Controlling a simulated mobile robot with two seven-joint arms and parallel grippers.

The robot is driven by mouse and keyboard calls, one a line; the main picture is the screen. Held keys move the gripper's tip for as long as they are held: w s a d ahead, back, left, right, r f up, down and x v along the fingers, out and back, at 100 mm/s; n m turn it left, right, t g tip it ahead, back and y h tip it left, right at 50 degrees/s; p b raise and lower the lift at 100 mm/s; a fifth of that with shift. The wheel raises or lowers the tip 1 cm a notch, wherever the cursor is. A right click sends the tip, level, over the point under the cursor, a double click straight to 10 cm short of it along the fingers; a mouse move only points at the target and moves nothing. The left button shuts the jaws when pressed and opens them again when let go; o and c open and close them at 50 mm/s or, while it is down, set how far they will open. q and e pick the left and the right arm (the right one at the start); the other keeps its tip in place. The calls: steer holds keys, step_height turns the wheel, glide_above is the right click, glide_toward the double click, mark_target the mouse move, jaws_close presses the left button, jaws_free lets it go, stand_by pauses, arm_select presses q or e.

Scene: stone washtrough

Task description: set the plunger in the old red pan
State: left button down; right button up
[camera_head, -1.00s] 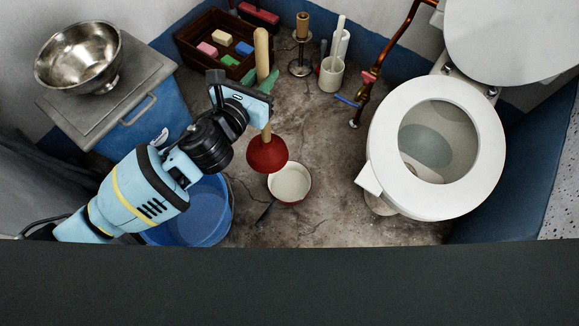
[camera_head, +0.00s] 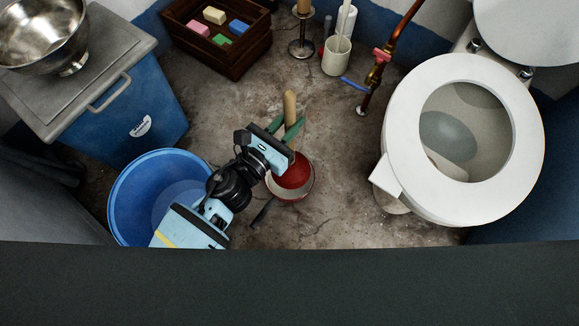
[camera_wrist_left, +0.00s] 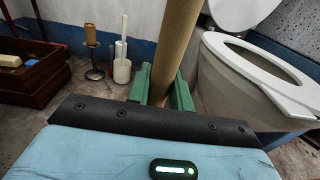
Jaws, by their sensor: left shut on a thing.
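The plunger (camera_head: 292,172) has a wooden handle and a red rubber cup. My left gripper (camera_head: 288,132) is shut around its handle, and the handle stands roughly upright between the green fingers in the left wrist view (camera_wrist_left: 167,88). The red cup is in or just over the old red pan (camera_head: 306,190), a small round pan with a pale inside and a red rim on the floor. I cannot tell whether the cup touches the pan's bottom. The pan's handle (camera_head: 262,212) points to the lower left. My right gripper is not in view.
A blue tub (camera_head: 125,200) stands left of the pan, under my left arm. A blue bin (camera_head: 135,115) with a steel bowl (camera_head: 40,35), a soap crate (camera_head: 235,62), a candlestick (camera_head: 301,45) and a brush holder (camera_head: 336,57) stand behind. The toilet (camera_head: 400,120) is right.

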arm_select(q)
steer(key=shift+r, duration=0.15)
steer(key=shift+p, duration=1.1)
step_height(320, 180, down, 10)
steer(key=b, duration=0.6)
steer(key=shift+f+b, duration=0.3)
steer(key=shift+b, duration=0.05)
steer(key=c, duration=1.3)
jaws_free()
steer(key=shift+o, duration=0.2)
